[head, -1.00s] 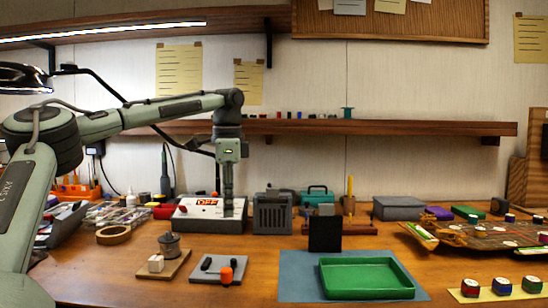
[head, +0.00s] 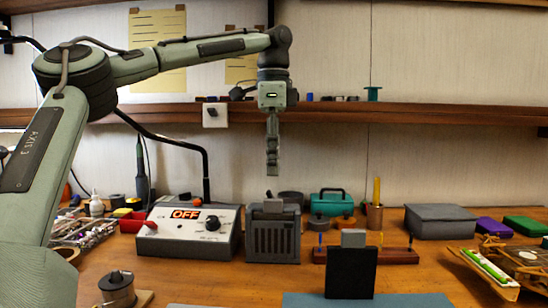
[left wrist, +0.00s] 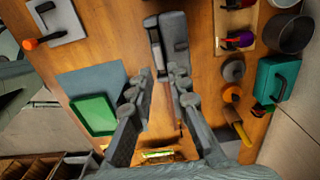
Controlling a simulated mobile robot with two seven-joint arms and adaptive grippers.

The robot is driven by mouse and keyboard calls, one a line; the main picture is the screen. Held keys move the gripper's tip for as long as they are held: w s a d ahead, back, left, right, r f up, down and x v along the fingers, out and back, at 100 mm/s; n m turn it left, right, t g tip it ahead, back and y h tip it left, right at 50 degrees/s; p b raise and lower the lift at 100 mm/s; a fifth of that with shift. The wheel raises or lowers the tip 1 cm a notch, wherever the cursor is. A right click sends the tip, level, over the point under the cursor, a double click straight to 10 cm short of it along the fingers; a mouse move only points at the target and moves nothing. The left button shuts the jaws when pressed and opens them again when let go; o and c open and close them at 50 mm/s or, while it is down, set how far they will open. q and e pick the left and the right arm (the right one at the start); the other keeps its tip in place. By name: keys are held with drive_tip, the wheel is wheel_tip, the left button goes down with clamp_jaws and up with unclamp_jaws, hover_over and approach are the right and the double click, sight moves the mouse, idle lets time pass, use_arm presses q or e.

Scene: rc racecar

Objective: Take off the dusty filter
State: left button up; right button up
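I cannot tell for certain which part is the dusty filter. A wooden-edged car-like assembly (head: 510,262) is cut off at the right edge of the head view. A dark grey slatted box (head: 272,240) stands near the middle, with a lighter grey block (head: 273,206) on top. My left gripper (head: 271,171) points down above this box, apart from it. In the left wrist view my left gripper (left wrist: 162,75) has its fingers spread, with nothing held between them. A grey elongated object (left wrist: 166,35) shows beyond the fingertips. My right gripper is out of view.
A control box (head: 188,238) reading OFF stands left of the slatted box. A teal toolbox (head: 331,203) is behind. A shelf (head: 420,117) runs along the wall.

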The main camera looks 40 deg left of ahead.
use_arm(q)
wheel_tip(320, 180, down, 7)
drive_tip(key=shift+s+f, duration=0.1)
drive_tip(key=shift+f, duration=0.1)
idle(0.3)
clamp_jaws()
drive_tip(key=shift+r, duration=0.7)
idle(0.4)
wheel_tip(320, 180, up, 11)
drive_tip(key=shift+r, duration=0.2)
idle(1.7)
